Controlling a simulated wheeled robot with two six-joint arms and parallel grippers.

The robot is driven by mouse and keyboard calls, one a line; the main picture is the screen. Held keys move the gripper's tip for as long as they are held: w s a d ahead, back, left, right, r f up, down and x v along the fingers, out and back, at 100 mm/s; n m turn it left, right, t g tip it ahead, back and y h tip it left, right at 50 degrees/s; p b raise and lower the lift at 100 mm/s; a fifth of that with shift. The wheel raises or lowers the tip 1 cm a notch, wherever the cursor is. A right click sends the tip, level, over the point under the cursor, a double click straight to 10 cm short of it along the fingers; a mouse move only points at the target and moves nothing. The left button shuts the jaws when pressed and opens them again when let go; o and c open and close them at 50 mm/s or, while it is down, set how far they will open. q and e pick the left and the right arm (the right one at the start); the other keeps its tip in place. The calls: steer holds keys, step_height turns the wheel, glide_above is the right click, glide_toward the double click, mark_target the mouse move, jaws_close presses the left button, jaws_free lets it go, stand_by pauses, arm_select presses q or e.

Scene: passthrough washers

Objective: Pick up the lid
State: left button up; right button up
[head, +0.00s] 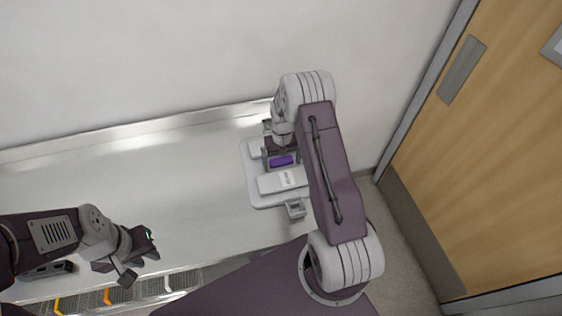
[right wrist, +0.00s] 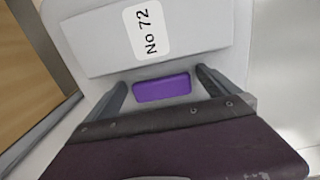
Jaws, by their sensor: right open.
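A small purple rounded block (head: 281,161) sits on a light grey tray (head: 262,202) on the counter. It also shows in the right wrist view (right wrist: 162,88). A pale box (head: 268,184) with a white "No 72" label lies beside it on the tray, and it is large in the right wrist view (right wrist: 100,45). I cannot tell which of these is the lid. My right gripper (right wrist: 161,82) is open, with one finger on each side of the purple block; contact is not clear. My left gripper (head: 141,260) is open and empty over the counter's front edge at the left.
The long pale counter (head: 150,180) is clear between my left gripper and the tray. A white wall stands behind it. A wooden door (head: 510,140) is at the right. Several bins with coloured tabs (head: 107,297) show below the counter's front edge.

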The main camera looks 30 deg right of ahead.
mark_target(285, 166)
steer(key=shift+s+r, duration=0.1)
steer(key=c, duration=2)
steer(key=shift+r, duration=0.7)
steer(key=r, duration=0.1)
steer(key=r+b, duration=0.1)
steer(key=r, duration=0.1)
steer(key=shift+s+d, duration=0.2)
steer(key=shift+d, duration=0.2)
steer(key=s+d+r+b, duration=0.2)
steer(key=s+d+r, duration=0.4)
steer(key=s+d, duration=0.1)
steer(key=shift+s+d+r, duration=0.2)
steer(key=shift+d+r, duration=0.1)
steer(key=shift+d, duration=0.15)
